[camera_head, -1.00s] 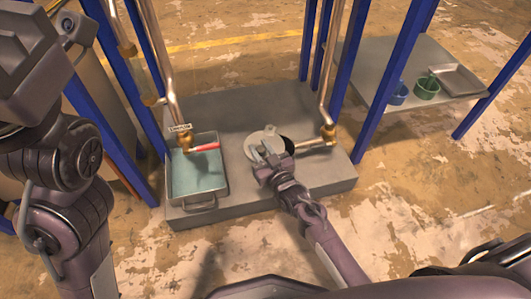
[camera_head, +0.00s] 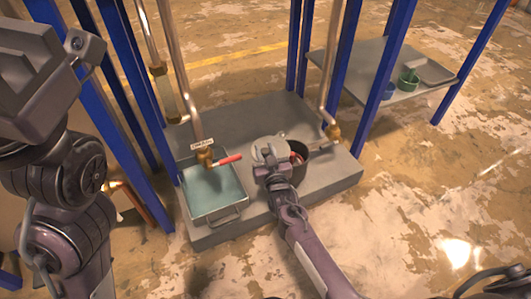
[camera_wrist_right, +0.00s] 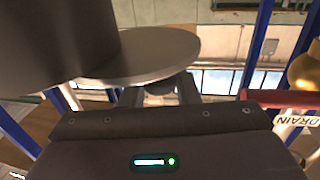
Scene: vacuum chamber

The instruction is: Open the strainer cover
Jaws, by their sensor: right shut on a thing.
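The strainer cover (camera_head: 266,150) is a round grey disc at the left side of the strainer pot (camera_head: 302,172), a dark cylinder on the grey platform. The pot's mouth is partly uncovered, and something red shows inside. My right gripper (camera_head: 270,170) is shut on the cover's knob. In the right wrist view, the cover (camera_wrist_right: 150,52) shows nearly edge-on, with its knob (camera_wrist_right: 160,87) between my fingers and the dark pot (camera_wrist_right: 55,35) beside it. I cannot tell whether the cover touches the pot. My left arm is at the left; its fingers are not in view.
A tray of greenish liquid (camera_head: 212,190) stands left of the pot, below a drain valve with a red handle (camera_head: 228,160). Copper pipes and blue posts (camera_head: 388,62) rise around the platform (camera_head: 240,118). A side shelf (camera_head: 365,75) holds a green cup (camera_head: 408,80) and a tray.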

